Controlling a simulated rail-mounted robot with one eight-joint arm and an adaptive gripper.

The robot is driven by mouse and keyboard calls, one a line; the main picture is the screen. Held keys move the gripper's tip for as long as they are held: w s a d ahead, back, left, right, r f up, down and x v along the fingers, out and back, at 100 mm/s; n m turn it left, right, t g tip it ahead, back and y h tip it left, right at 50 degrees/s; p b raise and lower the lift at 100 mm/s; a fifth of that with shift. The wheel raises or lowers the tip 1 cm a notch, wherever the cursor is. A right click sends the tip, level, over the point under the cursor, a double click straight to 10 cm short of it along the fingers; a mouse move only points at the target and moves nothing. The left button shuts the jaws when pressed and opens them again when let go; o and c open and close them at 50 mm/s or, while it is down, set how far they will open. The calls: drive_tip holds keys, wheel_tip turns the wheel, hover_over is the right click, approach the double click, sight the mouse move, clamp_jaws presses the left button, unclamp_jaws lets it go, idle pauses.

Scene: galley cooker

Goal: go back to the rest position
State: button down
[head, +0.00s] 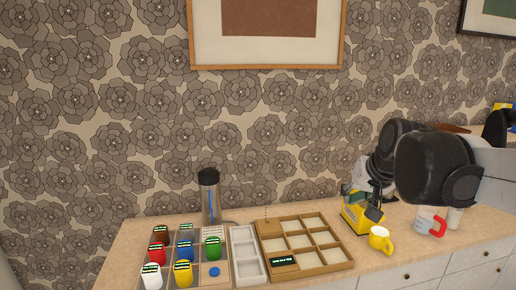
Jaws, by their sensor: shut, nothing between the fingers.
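My arm comes in from the right in front of the wall. My gripper (374,212) is small and dark in the head view, pointing down beside a yellow box-like thing (353,222) with dark markings at the back of the counter. It is shut and holds nothing that I can see. Whether it touches the yellow thing I cannot tell. My arm hides part of the wall and counter behind it.
On the counter (307,284) stand a yellow mug (380,240), a red-and-white item (438,227), a wooden compartment tray (341,257), a white tray (234,244), a crate of several coloured jars (184,274) and a dark-topped cylinder (209,196). Drawers (465,262) are below right.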

drive_tip(key=s+a+f, duration=0.1)
drive_tip(key=s+f, duration=0.3)
drive_tip(key=s, duration=0.3)
drive_tip(key=s+a+f+n+b, duration=0.1)
drive_tip(key=s+f, duration=0.2)
drive_tip(key=s, duration=0.4)
drive_tip(key=s+f+n+h+b, duration=0.1)
drive_tip(key=s+f, duration=0.3)
drive_tip(key=s, duration=0.3)
drive_tip(key=shift+a+f, duration=0.3)
drive_tip(key=shift+a, duration=0.1)
